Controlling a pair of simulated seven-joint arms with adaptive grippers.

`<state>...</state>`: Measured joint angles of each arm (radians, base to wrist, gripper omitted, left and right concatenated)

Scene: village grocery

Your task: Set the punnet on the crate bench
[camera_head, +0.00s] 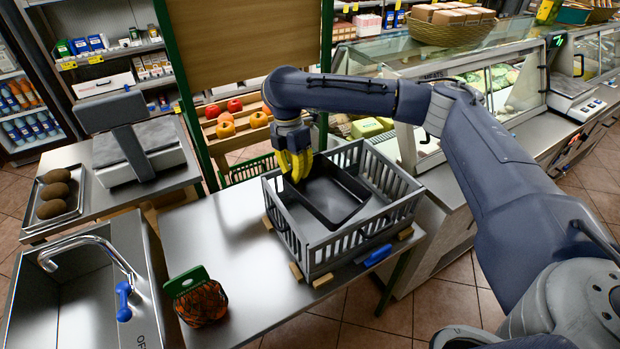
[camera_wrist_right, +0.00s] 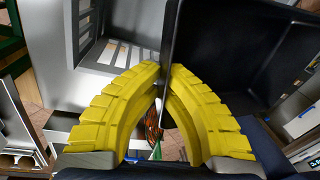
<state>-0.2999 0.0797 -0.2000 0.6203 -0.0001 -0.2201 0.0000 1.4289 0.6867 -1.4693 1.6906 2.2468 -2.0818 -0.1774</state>
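The punnet (camera_head: 345,203), a black rectangular tray, shows empty within the walls of the grey slatted crate (camera_head: 318,257). Whether it touches the crate floor I cannot tell. The crate stands on the steel bench (camera_head: 222,240), with small wooden blocks at its corners. My right gripper (camera_head: 295,175) has yellow fingers at the punnet's far left edge. In the right wrist view, the fingertips (camera_wrist_right: 165,68) close on the thin wall of the black punnet (camera_wrist_right: 225,50). My left gripper is out of view.
A net bag with a green top (camera_head: 200,298) lies at the bench's front left. A blue-handled item (camera_head: 378,255) lies by the crate's right side. A sink (camera_head: 85,290) and a scale (camera_head: 140,150) are at left.

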